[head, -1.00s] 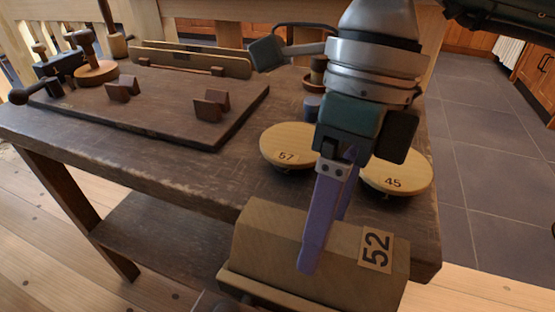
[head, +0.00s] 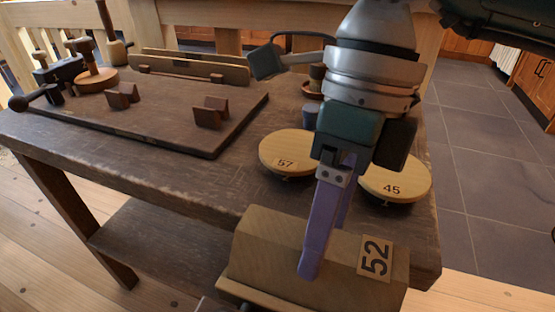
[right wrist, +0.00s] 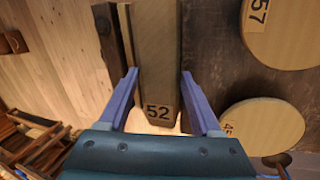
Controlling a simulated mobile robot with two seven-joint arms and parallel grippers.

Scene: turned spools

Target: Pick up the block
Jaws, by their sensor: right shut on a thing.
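The block (head: 270,248) is a pale wooden piece with sloped upper edges and a tag reading 52, at the lower middle of the head view. In the right wrist view the block (right wrist: 157,45) runs between the two fingers. My right gripper (head: 322,248) comes down from above and is shut on the block, one purple finger on its near side. The far fingertip is hidden behind the block in the head view. Both fingers of the gripper (right wrist: 160,78) show in the right wrist view. I cannot tell whether the block touches anything below. My left gripper is not in view.
Round wooden discs marked 57 (head: 288,148) and 45 (head: 405,188) stand close behind the block on the dark workbench (head: 185,185). A dark board (head: 160,118) with small notched pieces lies at the left. Tiled floor (head: 475,150) is open at the right.

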